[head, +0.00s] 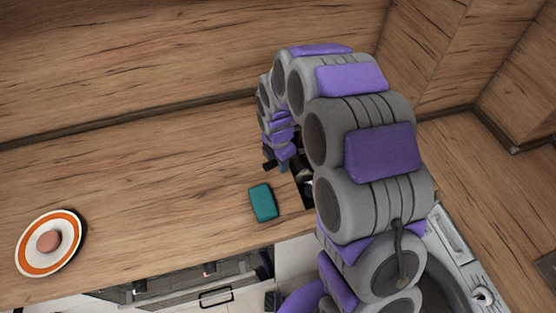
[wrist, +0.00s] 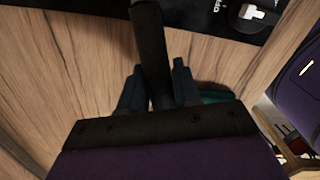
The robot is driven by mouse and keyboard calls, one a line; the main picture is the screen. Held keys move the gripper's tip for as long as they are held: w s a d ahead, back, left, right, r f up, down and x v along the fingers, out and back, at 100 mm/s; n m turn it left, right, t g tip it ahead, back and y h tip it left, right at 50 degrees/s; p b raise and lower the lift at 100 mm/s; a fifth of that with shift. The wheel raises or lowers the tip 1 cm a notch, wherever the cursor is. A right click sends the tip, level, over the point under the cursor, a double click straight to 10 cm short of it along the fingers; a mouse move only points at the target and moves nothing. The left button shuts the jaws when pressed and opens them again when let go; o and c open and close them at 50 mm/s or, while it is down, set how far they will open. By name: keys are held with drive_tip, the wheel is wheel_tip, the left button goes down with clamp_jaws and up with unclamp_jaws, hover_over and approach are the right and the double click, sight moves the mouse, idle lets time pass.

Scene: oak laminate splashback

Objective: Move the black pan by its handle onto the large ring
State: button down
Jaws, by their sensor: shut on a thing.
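The body of the pan is not visible in the wrist view. In the head view my gripper (head: 276,166) is low over the worktop beside the hob, and my arm covers most of that area. A strip of the black hob (wrist: 180,14) shows at the top of the wrist view, with a round dark knob-like part bearing a white mark. I cannot make out the large ring.
A teal block (head: 263,202) lies on the wooden worktop (head: 150,180) just in front of my gripper. A white and orange plate (head: 30,262) with a round brownish item (head: 48,241) sits at far left. A sink (head: 455,290) is at lower right. The worktop's middle left is clear.

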drive_tip(key=shift+d, duration=0.15)
drive_tip(key=shift+a+f, duration=0.2)
drive_tip(key=shift+f, duration=0.15)
idle(0.3)
drive_tip(key=c, duration=0.7)
unclamp_jaws()
drive_tip(key=shift+d, duration=0.1)
drive_tip(key=shift+s+a+p, duration=0.25)
drive_tip(key=shift+s+a, duration=0.45)
drive_tip(key=shift+a, duration=0.25)
drive_tip(key=shift+s+a+p, duration=0.3)
drive_tip(key=shift+s+a, duration=0.35)
drive_tip(key=shift+a, duration=0.3)
drive_tip(key=shift+s+a+p, duration=0.25)
drive_tip(key=shift+s+a, duration=0.45)
drive_tip(key=shift+a, duration=0.25)
